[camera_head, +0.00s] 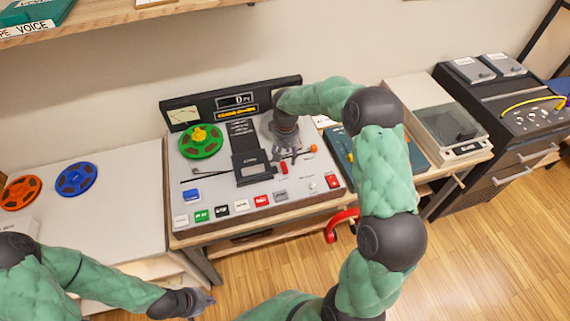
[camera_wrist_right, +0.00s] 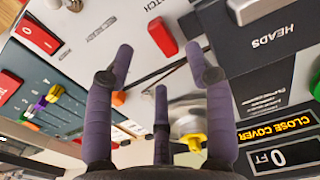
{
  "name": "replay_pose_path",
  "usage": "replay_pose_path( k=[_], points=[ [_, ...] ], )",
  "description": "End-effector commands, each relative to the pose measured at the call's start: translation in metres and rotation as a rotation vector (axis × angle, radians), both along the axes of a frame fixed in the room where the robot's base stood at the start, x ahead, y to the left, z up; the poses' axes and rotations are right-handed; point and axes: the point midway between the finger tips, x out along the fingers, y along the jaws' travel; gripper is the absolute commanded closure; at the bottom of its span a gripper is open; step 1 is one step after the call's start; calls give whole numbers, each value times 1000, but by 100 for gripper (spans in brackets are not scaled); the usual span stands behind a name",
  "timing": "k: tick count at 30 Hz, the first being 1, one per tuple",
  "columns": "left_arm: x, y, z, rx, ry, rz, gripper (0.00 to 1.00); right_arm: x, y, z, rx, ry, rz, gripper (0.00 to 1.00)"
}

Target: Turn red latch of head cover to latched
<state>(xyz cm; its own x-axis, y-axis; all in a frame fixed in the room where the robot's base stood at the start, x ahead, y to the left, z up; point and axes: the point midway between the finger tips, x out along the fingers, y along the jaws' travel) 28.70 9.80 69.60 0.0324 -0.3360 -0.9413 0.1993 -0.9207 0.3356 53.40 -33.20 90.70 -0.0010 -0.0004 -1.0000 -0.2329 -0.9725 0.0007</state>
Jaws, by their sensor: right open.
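The red latch (camera_head: 284,168) is a small red bar on the grey tape machine's top, right of the black head cover (camera_head: 250,170). In the right wrist view the red latch (camera_wrist_right: 163,37) lies beyond and between my fingertips, beside the printed word "LATCH". The cover marked HEADS (camera_wrist_right: 268,25) is at the upper right there. My right gripper (camera_wrist_right: 160,70) is open, with its purple fingers spread and nothing between them. In the head view my right gripper (camera_head: 284,154) is over the deck, close to the latch. My left gripper (camera_head: 203,301) is low at the front; its opening is unclear.
A green reel (camera_head: 201,141) sits on the deck's left. Coloured buttons (camera_head: 242,206) line its front. A display reading CLOSE COVER (camera_wrist_right: 282,128) is lit. An orange-tipped lever (camera_head: 313,148) stands right of the gripper.

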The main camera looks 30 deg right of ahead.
Motion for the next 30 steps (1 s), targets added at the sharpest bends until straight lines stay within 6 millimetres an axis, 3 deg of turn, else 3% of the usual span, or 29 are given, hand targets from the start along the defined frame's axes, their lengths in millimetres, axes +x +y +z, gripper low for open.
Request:
replay_pose_path(
  k=[3, 9, 22, 27, 28, 30],
  points=[
    [0, 0, -7, 0, -1, 0, 100, 0, 0, -23, 0, 2, 0, 46],
    [0, 0, -12, 0, -1, 0, 100, 0, 0, -45, 0, 1, -2, 46],
    [0, 0, -13, 0, -1, 0, 100, 0, 0, -52, 0, 0, -1, 46],
    [0, 0, -13, 0, -1, 0, 100, 0, 0, -52, 0, 0, -1, 94],
    [0, 0, -13, 0, -1, 0, 100, 0, 0, -52, 0, 0, -1, 100],
    [0, 0, -13, 0, -1, 0, 100, 0, 0, -52, 0, 0, -1, 100]
  ],
)
